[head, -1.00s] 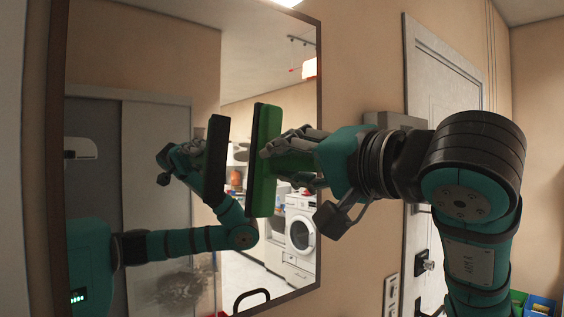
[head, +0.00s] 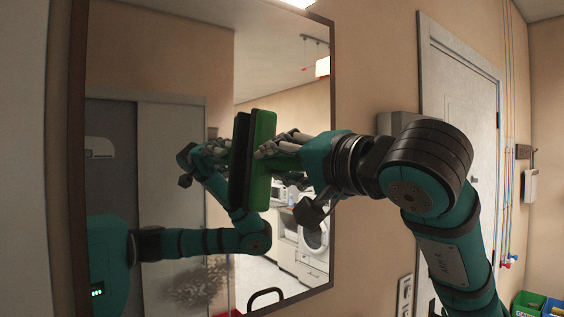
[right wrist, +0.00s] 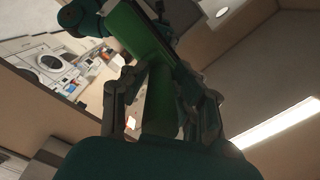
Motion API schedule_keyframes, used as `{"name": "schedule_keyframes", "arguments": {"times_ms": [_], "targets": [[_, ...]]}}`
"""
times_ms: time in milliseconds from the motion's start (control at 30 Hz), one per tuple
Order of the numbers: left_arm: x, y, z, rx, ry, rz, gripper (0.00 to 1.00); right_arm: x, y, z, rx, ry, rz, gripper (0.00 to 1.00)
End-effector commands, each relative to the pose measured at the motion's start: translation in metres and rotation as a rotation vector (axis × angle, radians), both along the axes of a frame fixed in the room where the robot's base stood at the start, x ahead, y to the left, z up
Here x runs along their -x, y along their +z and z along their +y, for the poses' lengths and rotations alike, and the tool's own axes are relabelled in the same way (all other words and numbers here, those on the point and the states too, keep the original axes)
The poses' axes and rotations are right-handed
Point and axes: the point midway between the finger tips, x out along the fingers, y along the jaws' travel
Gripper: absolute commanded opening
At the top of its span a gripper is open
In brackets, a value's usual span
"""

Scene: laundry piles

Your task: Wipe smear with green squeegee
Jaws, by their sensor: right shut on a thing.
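The green squeegee (head: 262,160), with a dark front edge, is held upright close against the mirror (head: 165,50). Its dark reflection sits right beside it; I cannot tell whether they touch. My right gripper (head: 274,160) is shut on its handle. In the right wrist view the squeegee's green handle (right wrist: 160,100) is between the fingers of my right gripper (right wrist: 160,78). A greyish, speckled smear (head: 196,284) shows low on the mirror, below and left of the squeegee. My left gripper is not seen.
The mirror has a dark frame (head: 333,130) on the beige wall. A grey box (head: 398,123) and a white door (head: 460,110) stand to the right. Green and blue bins (head: 528,304) are at the lower right. The washing machine appears as a reflection.

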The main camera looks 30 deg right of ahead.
Motion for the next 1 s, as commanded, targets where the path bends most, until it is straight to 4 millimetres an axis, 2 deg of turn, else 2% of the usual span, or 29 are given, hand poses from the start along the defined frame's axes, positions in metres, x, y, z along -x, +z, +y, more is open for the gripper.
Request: {"name": "schedule_keyframes", "arguments": {"times_ms": [1000], "targets": [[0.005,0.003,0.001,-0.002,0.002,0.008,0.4,-0.015,0.001,0.002,-0.001,0.001,-0.002,0.02]]}}
